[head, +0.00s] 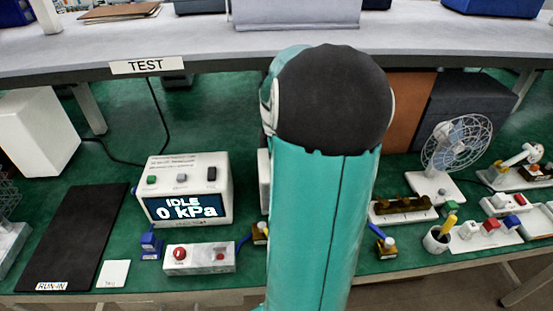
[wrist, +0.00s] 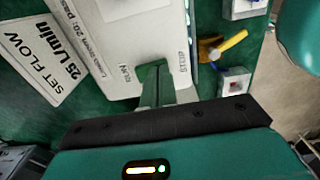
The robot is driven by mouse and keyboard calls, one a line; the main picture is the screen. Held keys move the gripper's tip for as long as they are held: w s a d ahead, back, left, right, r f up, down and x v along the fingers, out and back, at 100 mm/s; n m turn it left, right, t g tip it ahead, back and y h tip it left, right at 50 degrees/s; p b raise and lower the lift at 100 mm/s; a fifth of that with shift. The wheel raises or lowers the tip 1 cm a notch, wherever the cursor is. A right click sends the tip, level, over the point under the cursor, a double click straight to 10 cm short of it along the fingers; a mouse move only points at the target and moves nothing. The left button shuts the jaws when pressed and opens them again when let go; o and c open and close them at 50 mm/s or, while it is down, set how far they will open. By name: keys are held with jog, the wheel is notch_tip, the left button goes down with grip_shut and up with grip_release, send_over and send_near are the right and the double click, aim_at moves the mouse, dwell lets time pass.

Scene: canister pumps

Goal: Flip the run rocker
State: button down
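In the wrist view a white housing (wrist: 100,45) carries printed text, with a small RUN label at its lower left and another small label at its lower right. My gripper (wrist: 155,66) reaches onto its near end between these labels. Its two green fingers lie side by side with no clear gap and look shut. I cannot make out the run rocker; the fingers cover the spot between the labels. I cannot tell whether they touch the housing. In the head view my teal arm hides the gripper and most of what lies behind it; a white edge (head: 263,178) shows beside it.
A SET FLOW 25 L/min card (wrist: 45,60) lies left of the housing. A yellow-handled valve (wrist: 222,45) is at its right. In the head view a kPa display box (head: 187,190) reads IDLE, and a fan (head: 457,150) stands right. A grey shelf (head: 190,45) overhangs the green bench.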

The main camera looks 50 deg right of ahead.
jog(key=shift+s+a+f, duration=0.2)
jog(key=shift+f, duration=0.35)
jog(key=shift+w+d+r, duration=0.2)
jog(key=shift+w+d, duration=0.2)
jog(key=shift+d, duration=0.05)
jog(key=shift+w+d+f, duration=0.1)
jog(key=shift+w+d, duration=0.1)
jog(key=shift+d, duration=0.05)
jog(key=shift+a, duration=0.1)
